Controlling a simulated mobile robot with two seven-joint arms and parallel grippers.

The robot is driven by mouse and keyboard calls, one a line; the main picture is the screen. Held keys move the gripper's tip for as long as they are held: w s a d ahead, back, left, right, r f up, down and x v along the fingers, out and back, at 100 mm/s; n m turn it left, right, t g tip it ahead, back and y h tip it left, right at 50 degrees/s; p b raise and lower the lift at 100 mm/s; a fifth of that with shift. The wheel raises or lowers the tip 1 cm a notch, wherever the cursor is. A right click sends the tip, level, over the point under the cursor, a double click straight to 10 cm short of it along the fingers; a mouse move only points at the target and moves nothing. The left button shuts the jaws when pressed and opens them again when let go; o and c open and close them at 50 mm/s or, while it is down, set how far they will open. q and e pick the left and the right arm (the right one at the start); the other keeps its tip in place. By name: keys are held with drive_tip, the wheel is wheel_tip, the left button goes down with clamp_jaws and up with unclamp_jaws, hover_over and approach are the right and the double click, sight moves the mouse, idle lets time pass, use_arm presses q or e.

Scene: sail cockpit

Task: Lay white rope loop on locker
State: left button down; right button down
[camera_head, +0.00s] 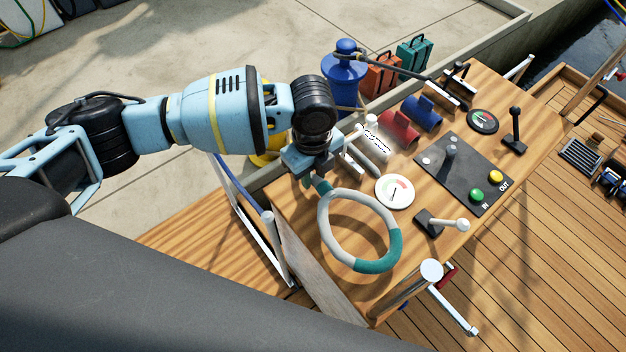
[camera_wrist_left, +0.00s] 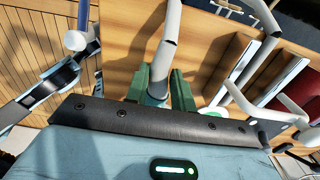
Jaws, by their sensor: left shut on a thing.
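The white rope loop (camera_head: 327,239), a pale ring with teal sections, is gripped at its upper-left side by my left gripper (camera_head: 318,184). The ring is tilted over the near-left part of a wooden-topped cabinet (camera_head: 292,212), which looks like the locker, and casts a shadow on the wood. It appears to be above the top; contact is hard to judge. In the left wrist view my left gripper's green fingers (camera_wrist_left: 160,88) close around a teal part of the loop, and its pale part (camera_wrist_left: 166,52) runs upward. My right gripper is not in view.
A round white gauge (camera_head: 395,192) and a white-knobbed lever (camera_head: 440,223) lie close to the loop. A dark control panel (camera_head: 455,175), red cylinder (camera_head: 399,127) and blue cylinder (camera_head: 422,112) crowd the cabinet further right. A white post (camera_head: 431,270) stands at the front corner.

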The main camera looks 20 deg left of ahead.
use_arm(q)
drive_tip(key=shift+f+b, duration=0.3)
drive_tip(key=shift+f, duration=1.4)
drive_tip(key=c, duration=1.2)
unclamp_jaws()
wheel_tip(320, 180, up, 11)
drive_tip(key=shift+f+p, duration=0.2)
drive_tip(key=shift+p, duration=0.8)
drive_tip(key=shift+a+r, duration=0.1)
drive_tip(key=shift+r, duration=0.7)
